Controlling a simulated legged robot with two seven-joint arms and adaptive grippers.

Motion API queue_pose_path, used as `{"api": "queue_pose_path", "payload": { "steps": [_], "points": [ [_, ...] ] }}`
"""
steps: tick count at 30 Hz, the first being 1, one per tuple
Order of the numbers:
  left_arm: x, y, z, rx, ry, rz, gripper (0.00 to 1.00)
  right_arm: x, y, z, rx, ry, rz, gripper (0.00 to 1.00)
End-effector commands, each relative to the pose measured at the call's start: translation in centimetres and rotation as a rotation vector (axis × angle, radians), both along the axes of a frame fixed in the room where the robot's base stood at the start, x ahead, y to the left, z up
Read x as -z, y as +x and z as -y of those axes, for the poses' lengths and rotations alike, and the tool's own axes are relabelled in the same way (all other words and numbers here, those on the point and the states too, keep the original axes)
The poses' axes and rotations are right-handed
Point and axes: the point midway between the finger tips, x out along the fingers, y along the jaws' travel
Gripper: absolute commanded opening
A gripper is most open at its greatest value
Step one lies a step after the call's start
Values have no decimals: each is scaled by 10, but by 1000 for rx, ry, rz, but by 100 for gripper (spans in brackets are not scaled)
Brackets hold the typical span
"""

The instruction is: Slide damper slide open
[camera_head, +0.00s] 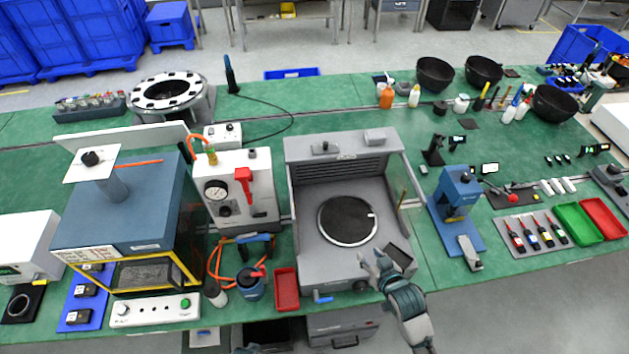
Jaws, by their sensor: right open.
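A grey fume-hood-like unit (300,200) stands at the middle of the bench, with a round dark mesh plate (347,221) in its floor. A small dark-topped fitting (325,147) sits on its top ledge, and a grey block (375,135) is to its right. I cannot tell for sure which part is the damper slide or how far it is open. My right gripper (372,257) is open and empty over the unit's front right corner, apart from the top fittings. A dark grey panel (399,256) is just right of it. My left gripper is not in view.
Left of the unit stand a white gauge box (235,190) with a red lever, a red tray (286,289) and a blue-grey furnace (125,215). To the right stands a blue press (458,205).

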Motion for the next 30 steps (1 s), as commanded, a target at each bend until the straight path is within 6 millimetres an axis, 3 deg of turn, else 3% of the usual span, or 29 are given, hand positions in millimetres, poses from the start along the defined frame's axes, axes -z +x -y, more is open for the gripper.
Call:
{"api": "queue_pose_path", "payload": {
  "steps": [1,3,6,10,13,17,23,30],
  "points": [
    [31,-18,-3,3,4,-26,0,-21,22,-8,-21,21,79,43],
    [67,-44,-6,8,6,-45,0,-52,49,-19,-53,60,184,43],
    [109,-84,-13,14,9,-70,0,-94,78,-34,-98,113,317,43],
    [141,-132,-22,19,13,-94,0,-139,102,-47,-148,168,448,43],
    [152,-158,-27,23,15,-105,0,-162,112,-52,-174,197,511,43],
    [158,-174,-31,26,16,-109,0,-176,118,-56,-189,215,548,43],
    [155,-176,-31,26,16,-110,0,-178,138,-67,-190,219,551,43],
    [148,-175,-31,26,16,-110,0,-179,186,-94,-190,217,550,43]
  ]
}}
